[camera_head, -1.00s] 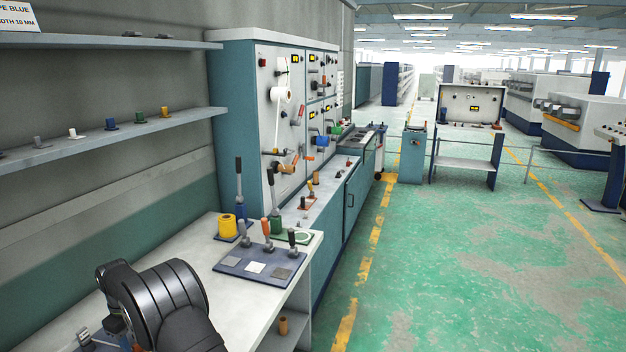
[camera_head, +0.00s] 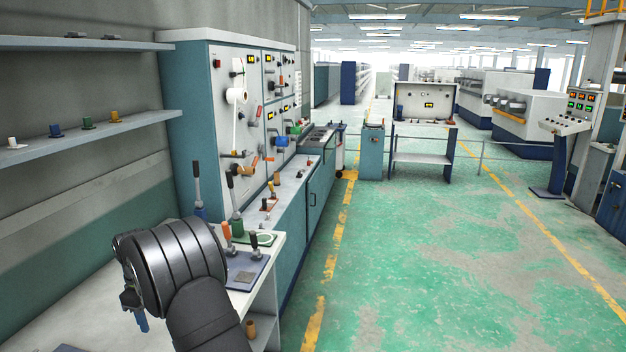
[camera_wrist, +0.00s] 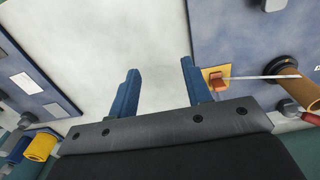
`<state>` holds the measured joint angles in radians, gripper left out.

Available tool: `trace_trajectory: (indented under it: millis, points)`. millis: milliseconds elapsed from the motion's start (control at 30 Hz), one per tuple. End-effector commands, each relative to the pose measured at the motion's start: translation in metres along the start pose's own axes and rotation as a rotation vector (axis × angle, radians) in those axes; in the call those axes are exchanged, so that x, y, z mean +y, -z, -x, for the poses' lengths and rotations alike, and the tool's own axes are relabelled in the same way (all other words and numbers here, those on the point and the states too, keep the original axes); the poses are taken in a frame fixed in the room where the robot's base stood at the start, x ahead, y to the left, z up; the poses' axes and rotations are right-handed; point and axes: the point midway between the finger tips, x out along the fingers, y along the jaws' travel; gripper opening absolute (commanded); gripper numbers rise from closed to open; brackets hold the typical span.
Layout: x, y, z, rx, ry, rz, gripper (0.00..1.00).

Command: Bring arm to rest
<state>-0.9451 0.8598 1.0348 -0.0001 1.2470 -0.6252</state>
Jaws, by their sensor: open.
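My gripper (camera_wrist: 160,93) shows in the wrist view with its two blue fingers spread apart and nothing between them. A pale bare bench surface lies beyond the fingers. In the head view my dark arm is over the near left of the workbench (camera_head: 78,298), with a blue finger (camera_head: 142,321) showing below the wrist. The arm hides part of the bench and part of the blue tool board (camera_head: 245,272).
Upright-handled tools stand on the bench right of my arm. The tall extruder cabinet (camera_head: 190,110) is beyond them. Shelves (camera_head: 85,133) with small spools line the left wall. A yellow spool (camera_wrist: 40,147) shows in the wrist view. Open green floor (camera_head: 430,260) lies right.

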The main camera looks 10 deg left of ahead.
Motion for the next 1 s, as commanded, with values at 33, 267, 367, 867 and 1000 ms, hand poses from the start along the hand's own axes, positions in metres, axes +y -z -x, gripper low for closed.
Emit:
trace_trajectory:
  millis: [33, 267, 367, 867, 1000]
  points:
    - [0.009, -0.008, -0.001, 0.000, 0.000, -0.004, 0.45]
    - [0.042, -0.039, -0.007, -0.001, 0.001, -0.003, 0.45]
    - [0.056, -0.053, -0.009, 0.000, 0.000, -0.003, 0.45]
    - [0.034, 0.008, -0.058, -0.001, 0.001, 0.003, 0.45]
    - [0.025, 0.030, -0.072, -0.001, 0.001, 0.003, 0.45]
